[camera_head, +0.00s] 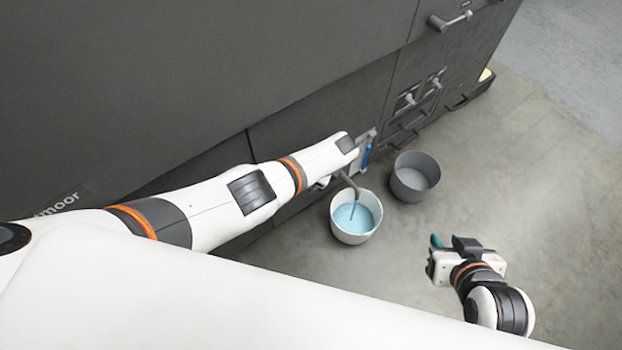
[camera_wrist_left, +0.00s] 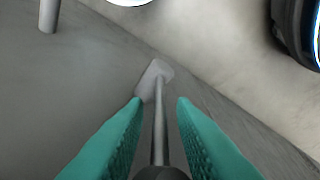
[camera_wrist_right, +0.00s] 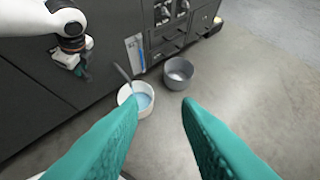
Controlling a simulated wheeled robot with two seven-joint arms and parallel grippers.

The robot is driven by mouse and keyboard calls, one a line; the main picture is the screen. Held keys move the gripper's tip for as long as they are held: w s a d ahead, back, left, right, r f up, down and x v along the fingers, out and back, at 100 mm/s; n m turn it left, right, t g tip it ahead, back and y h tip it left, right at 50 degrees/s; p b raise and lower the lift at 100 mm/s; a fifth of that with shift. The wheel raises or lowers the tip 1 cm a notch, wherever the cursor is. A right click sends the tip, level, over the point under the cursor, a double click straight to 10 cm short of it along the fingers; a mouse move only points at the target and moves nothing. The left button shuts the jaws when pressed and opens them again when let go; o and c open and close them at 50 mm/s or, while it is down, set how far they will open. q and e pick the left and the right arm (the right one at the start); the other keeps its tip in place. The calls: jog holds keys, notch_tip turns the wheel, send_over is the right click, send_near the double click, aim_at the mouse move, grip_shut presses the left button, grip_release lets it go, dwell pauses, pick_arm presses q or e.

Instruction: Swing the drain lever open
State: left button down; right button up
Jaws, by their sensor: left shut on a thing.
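The drain lever (camera_wrist_left: 160,125) is a thin metal rod with a dark end, rising from a grey mount. My left gripper (camera_wrist_left: 160,108) has its green fingers on either side of the rod and is shut on it. In the head view my left arm hides those fingers and the lever; the gripper (camera_wrist_right: 82,68) shows small in the right wrist view, low against the dark machine.
A blue level gauge (camera_head: 367,153) is on the dark machine (camera_head: 220,70) behind the buckets. Handles (camera_head: 450,20) stick out of the machine's front. The concrete floor (camera_head: 560,190) at right is clear.

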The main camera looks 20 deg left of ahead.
jog(key=shift+w+r, duration=0.15)
jog(key=shift+w, duration=0.05)
pick_arm(q)
jog(key=c, duration=1.5)
grip_release()
